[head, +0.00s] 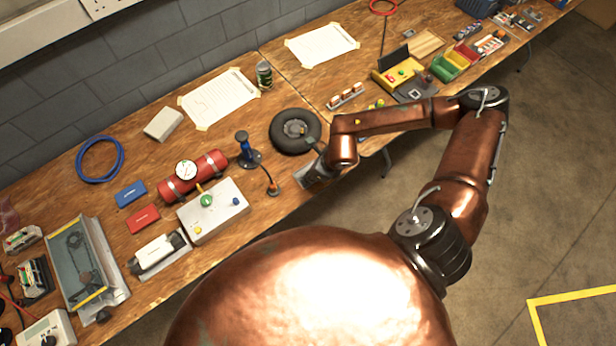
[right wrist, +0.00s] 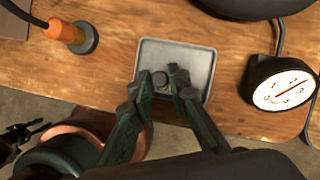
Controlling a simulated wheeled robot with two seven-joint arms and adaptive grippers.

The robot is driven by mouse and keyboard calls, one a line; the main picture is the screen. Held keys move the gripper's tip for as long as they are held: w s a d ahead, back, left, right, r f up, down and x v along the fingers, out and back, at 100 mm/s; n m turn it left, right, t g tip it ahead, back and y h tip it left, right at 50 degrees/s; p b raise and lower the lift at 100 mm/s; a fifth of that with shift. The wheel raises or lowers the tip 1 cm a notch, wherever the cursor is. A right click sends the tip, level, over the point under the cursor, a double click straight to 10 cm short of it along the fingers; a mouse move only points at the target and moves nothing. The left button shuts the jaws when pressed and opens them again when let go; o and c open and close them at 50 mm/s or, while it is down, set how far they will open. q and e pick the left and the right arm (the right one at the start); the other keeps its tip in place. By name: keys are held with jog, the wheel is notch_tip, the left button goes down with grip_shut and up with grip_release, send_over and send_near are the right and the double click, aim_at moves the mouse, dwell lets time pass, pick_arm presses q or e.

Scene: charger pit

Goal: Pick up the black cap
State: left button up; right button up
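In the right wrist view a small round dark cap (right wrist: 160,79) sits over a square grey tray (right wrist: 187,58). My right gripper (right wrist: 160,75) reaches over the tray from below, with one dark green finger on each side of the cap. The fingers are apart, with the cap between their tips; I cannot make out firm contact. In the head view my right gripper (head: 308,178) is at the front edge of the bench, over the tray (head: 301,176), and the cap is hidden.
A black tyre (head: 294,131) lies just behind the tray. An orange plug (head: 273,189) stands to its left; a dial gauge (right wrist: 284,89) is to its right in the wrist view. A grey control box (head: 213,211) is further left. The bench edge is close.

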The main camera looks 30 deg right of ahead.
aim_at(306, 175)
jog(key=shift+c, duration=1.3)
jog(key=shift+r, duration=0.5)
jog(key=v, duration=0.2)
jog(key=shift+w+r, duration=0.1)
jog(key=shift+r, duration=0.35)
jog(key=s+d+r+p, duration=0.1)
jog(key=s+d+r, duration=0.6)
jog(key=s+r, duration=0.2)
jog(key=shift+s+d+p, duration=0.25)
jog(key=shift+s+p, duration=0.15)
jog(key=shift+s, duration=0.7)
jog(key=shift+w, duration=0.1)
